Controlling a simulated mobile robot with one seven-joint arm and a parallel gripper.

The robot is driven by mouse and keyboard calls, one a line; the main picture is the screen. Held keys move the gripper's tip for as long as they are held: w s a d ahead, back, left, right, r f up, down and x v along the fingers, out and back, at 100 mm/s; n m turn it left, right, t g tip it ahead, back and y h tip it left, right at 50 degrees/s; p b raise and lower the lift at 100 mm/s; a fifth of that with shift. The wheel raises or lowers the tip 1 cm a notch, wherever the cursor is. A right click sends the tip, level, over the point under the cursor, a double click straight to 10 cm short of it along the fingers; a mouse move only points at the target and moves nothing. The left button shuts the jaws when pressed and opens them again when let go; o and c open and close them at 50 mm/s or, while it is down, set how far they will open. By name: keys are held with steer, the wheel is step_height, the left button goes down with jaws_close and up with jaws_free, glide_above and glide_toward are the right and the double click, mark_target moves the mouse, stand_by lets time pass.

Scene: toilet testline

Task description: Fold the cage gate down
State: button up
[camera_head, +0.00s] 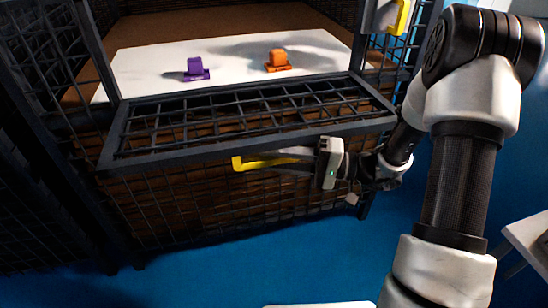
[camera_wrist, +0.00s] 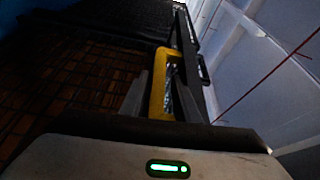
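The cage gate (camera_head: 247,149) is a dark framed mesh panel. In the head view it leans outward from the cage front below the opening, its free edge toward me. A yellow handle (camera_head: 240,163) sits at that free edge; it also shows in the wrist view (camera_wrist: 157,88). My gripper (camera_head: 272,160) reaches in from the right with its fingers on either side of the handle. The fingers look spread in the wrist view (camera_wrist: 163,80), with the handle between them. Contact between fingers and handle is unclear.
Inside the cage, a purple object (camera_head: 196,70) and an orange object (camera_head: 278,61) rest on a white surface (camera_head: 145,68). Another yellow handle (camera_head: 402,17) is at the upper right. Blue floor (camera_head: 235,270) is clear in front; a pale table edge (camera_head: 530,240) stands at right.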

steer(key=shift+r, duration=0.1)
steer(key=s+d+p, duration=0.2)
steer(key=d, duration=1.5)
steer(key=shift+s+d+f, duration=0.15)
steer(key=shift+s+f, duration=0.15)
steer(key=shift+f, duration=0.05)
